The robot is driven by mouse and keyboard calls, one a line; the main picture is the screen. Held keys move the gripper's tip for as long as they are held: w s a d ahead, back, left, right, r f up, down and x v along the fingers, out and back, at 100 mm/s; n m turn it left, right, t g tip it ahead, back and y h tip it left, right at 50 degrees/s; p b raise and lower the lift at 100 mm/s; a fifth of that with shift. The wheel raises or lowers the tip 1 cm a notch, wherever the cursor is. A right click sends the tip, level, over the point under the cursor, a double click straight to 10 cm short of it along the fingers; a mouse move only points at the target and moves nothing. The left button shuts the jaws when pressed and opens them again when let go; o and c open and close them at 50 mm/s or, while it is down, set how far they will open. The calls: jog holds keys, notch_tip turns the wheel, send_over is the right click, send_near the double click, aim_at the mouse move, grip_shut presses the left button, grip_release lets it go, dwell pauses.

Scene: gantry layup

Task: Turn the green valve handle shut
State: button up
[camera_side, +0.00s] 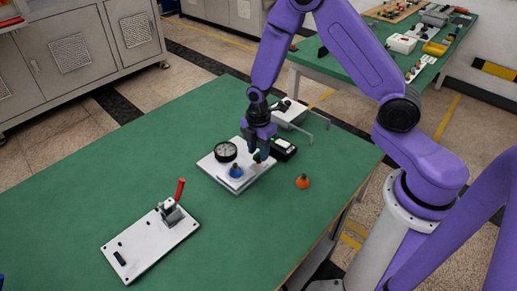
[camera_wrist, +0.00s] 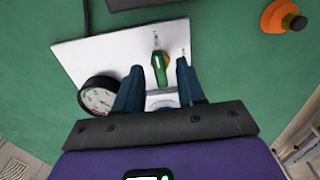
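The green valve handle (camera_wrist: 159,68) sits over an orange-brown base on a white plate (camera_wrist: 85,50). In the wrist view it points roughly along my fingers. My gripper (camera_wrist: 160,72) is open, with one blue finger on each side of the handle's line and visible gaps on both sides. In the side view my gripper (camera_side: 258,150) points down at the plate (camera_side: 210,168), and its fingers largely hide the green handle (camera_side: 257,157). I cannot tell how deep the fingertips reach around the handle.
A black gauge (camera_side: 225,151) and a blue knob (camera_side: 235,171) stand on the same plate. A clamp plate (camera_side: 140,243) with a red handle lies front left. The left tabletop is clear.

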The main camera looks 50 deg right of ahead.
jog(key=shift+r, duration=0.1)
notch_tip(320, 180, up, 17)
dwell(0.8)
jog(key=shift+r, duration=0.1)
jog(key=s+r+m, duration=0.1)
jog(key=s+m, duration=0.1)
jog(key=s, duration=1.1)
jog(key=s+a+r+m, duration=0.1)
jog(key=s+r+m, duration=0.1)
jog(key=s, duration=1.2)
jog(key=shift+a+m, duration=0.2)
jog(key=shift+m, duration=0.6)
